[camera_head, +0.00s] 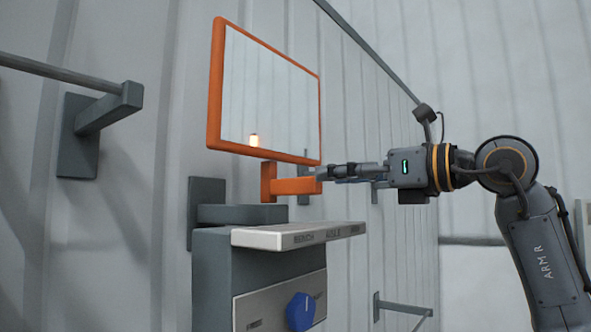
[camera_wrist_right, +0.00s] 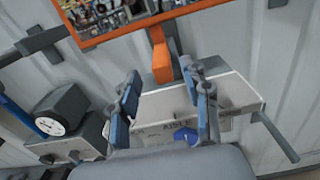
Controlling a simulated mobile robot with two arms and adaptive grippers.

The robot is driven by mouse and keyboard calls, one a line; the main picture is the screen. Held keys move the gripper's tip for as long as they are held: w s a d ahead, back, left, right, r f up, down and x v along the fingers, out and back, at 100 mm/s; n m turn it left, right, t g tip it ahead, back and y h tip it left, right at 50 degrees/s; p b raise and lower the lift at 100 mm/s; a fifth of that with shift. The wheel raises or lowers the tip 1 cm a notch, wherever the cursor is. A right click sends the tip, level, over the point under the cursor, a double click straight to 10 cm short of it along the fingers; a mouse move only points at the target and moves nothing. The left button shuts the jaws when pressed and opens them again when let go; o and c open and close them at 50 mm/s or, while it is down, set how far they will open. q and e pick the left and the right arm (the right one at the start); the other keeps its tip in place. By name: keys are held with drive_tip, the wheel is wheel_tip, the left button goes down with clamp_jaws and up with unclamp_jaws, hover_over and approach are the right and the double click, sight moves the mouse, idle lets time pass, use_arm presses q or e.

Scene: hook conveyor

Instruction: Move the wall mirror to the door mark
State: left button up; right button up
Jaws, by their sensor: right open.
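The wall mirror (camera_head: 275,90) has an orange frame and hangs over a grey box on the wall. An orange arm (camera_head: 292,187) sticks out below its frame. In the right wrist view the mirror (camera_wrist_right: 112,14) is at the top, with its orange arm (camera_wrist_right: 160,60) pointing down toward my fingers. My right gripper (camera_head: 322,174) comes in from the right, with its fingertips at the free end of the orange arm. In the right wrist view the gripper (camera_wrist_right: 166,88) is open, with the arm's end ahead of the gap. Contact is unclear. I cannot identify a door mark. My left gripper is out of view.
The grey box (camera_head: 215,270) has a pale lettered ledge (camera_head: 285,238) and a blue knob (camera_head: 301,311) close below the mirror. A wall bracket with a rail (camera_head: 105,115) stands at the left. A round white gauge (camera_wrist_right: 50,126) shows in the right wrist view.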

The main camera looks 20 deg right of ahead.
sight(293, 180)
drive_tip(key=p+x, duration=0.1)
drive_tip(key=x, duration=0.4)
drive_tip(key=shift+a+r, duration=0.1)
drive_tip(key=p+x, duration=0.2)
drive_tip(key=x, duration=0.2)
drive_tip(key=shift+w, duration=0.1)
drive_tip(key=shift+w+a+f, duration=0.15)
drive_tip(key=shift+w+f, duration=0.05)
drive_tip(key=shift+f, duration=0.05)
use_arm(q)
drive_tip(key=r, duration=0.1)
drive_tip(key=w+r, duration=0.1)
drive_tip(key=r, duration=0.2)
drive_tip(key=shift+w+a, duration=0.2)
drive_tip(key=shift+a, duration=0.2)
use_arm(e)
clamp_jaws()
